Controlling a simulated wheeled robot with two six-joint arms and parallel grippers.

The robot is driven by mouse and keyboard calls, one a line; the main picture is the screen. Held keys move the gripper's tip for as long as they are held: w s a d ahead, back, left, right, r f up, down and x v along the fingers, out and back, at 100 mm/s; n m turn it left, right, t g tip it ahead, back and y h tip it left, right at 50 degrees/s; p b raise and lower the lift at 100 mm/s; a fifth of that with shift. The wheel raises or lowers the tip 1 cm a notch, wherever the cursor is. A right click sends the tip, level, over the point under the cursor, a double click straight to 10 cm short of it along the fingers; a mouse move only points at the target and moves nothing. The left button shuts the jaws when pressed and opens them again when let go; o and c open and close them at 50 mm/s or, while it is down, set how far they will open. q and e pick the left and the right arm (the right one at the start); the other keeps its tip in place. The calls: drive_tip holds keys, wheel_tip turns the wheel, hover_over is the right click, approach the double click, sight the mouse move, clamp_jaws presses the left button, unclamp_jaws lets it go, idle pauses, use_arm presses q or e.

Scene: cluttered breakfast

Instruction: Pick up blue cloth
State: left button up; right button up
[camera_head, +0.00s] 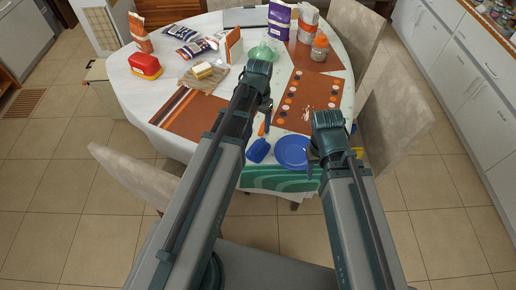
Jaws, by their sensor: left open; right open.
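A blue item (258,150) lies near the table's front edge, left of a round blue plate (292,150). It is too small for me to tell whether it is the blue cloth or a cup. A bit of blue also shows beside my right gripper (328,150), mostly hidden by it. My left gripper (265,108) is over the middle of the table, farther back than the blue item. My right gripper is just right of the blue plate. Both grippers are open, and I see nothing held in them.
The round white table (133,98) carries brown placemats (190,115), a red-yellow tub (145,66), bags and a jar (319,47). A green striped mat (275,178) lies at the front edge. Chairs (397,118) stand close around the table.

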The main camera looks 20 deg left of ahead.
sight(258, 145)
use_arm(q)
drive_tip(key=shift+a+f+b, duration=0.1)
drive_tip(key=shift+f+b, duration=6.65)
drive_tip(key=shift+f, duration=0.15)
drive_tip(key=shift+r, duration=0.1)
clamp_jaws()
